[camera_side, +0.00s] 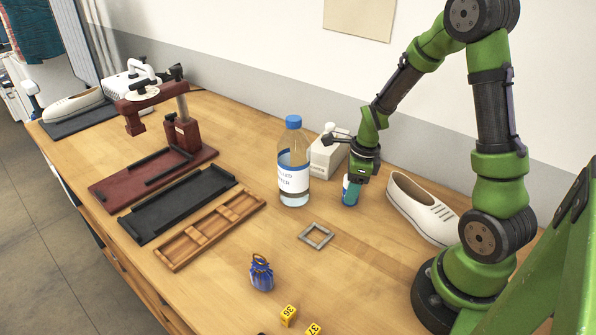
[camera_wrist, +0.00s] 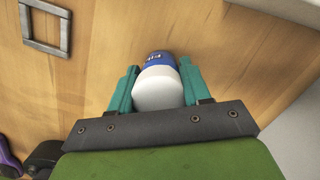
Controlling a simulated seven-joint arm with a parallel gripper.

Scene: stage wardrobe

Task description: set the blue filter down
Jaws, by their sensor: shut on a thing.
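The blue filter (camera_side: 350,194) is a small blue and white cylinder. In the wrist view the filter (camera_wrist: 157,88) shows a white rounded end towards me and a blue label with white letters beyond it. My gripper (camera_side: 352,182) points down with its teal fingers shut on the filter. In the wrist view the fingers of my gripper (camera_wrist: 158,82) press on both sides of it. The filter looks upright, low over the bench or touching it; I cannot tell which. A grey square frame (camera_side: 315,236) lies flat on the bench to its lower left, apart from it.
A tall bottle with a blue cap (camera_side: 293,170) and a white box-like thing (camera_side: 327,157) stand close left. A white shoe (camera_side: 422,208) lies close right. A blue pouch (camera_side: 261,273), yellow number markers (camera_side: 288,315) and trays (camera_side: 180,205) lie further off. Bench (camera_side: 345,260) in front is clear.

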